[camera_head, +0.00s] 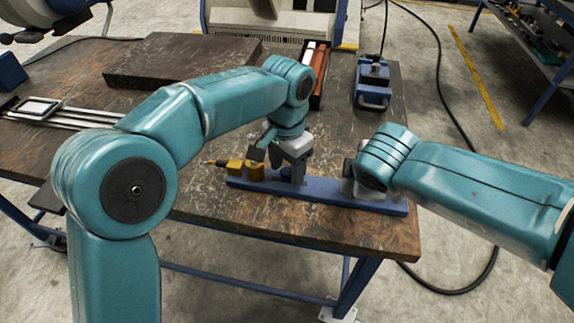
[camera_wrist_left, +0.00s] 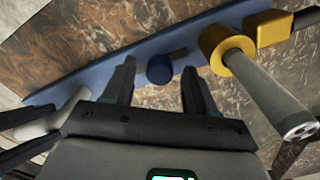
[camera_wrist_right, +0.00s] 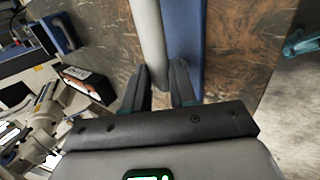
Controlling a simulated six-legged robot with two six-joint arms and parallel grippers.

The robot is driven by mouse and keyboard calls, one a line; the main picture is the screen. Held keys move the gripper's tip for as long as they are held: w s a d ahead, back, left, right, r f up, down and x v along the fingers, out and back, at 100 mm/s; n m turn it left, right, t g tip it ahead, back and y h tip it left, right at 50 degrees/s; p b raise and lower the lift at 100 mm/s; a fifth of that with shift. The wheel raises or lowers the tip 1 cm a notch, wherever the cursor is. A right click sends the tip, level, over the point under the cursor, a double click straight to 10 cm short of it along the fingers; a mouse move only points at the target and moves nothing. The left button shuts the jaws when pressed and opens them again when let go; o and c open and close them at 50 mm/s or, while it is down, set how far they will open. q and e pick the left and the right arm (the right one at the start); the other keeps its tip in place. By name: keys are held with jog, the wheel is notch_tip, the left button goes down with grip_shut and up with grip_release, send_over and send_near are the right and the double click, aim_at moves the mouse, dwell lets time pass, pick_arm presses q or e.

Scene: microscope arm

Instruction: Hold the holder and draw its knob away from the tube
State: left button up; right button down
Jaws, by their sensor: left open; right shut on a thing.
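The holder is a long blue bar (camera_head: 320,195) on the table, also seen in the left wrist view (camera_wrist_left: 95,75) and right wrist view (camera_wrist_right: 184,35). A grey tube (camera_wrist_left: 265,95) with a yellow collar (camera_wrist_left: 213,50) stands at its left end. The round blue knob (camera_wrist_left: 159,69) sits on the bar near the collar. My left gripper (camera_head: 292,172) is over the bar; its open fingers (camera_wrist_left: 155,85) are on either side of the knob with gaps. My right gripper (camera_wrist_right: 158,88) is shut on the pale grey rounded part (camera_wrist_right: 149,40) at the holder's right end.
The worn table (camera_head: 330,225) has its front edge close below the bar. A flat frame with rails (camera_head: 40,108) lies at left.

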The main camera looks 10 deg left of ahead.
pick_arm(q)
jog(key=shift+c, duration=0.3)
pick_arm(e)
jog(key=shift+r, duration=0.1)
pick_arm(q)
grip_shut()
jog(key=shift+d, duration=1.85)
pick_arm(e)
jog(key=shift+a, duration=0.15)
pick_arm(q)
jog(key=shift+o, duration=0.3)
grip_release()
jog(key=shift+a, duration=0.1)
jog(key=shift+r, duration=0.1)
notch_tip(320, 180, up, 12)
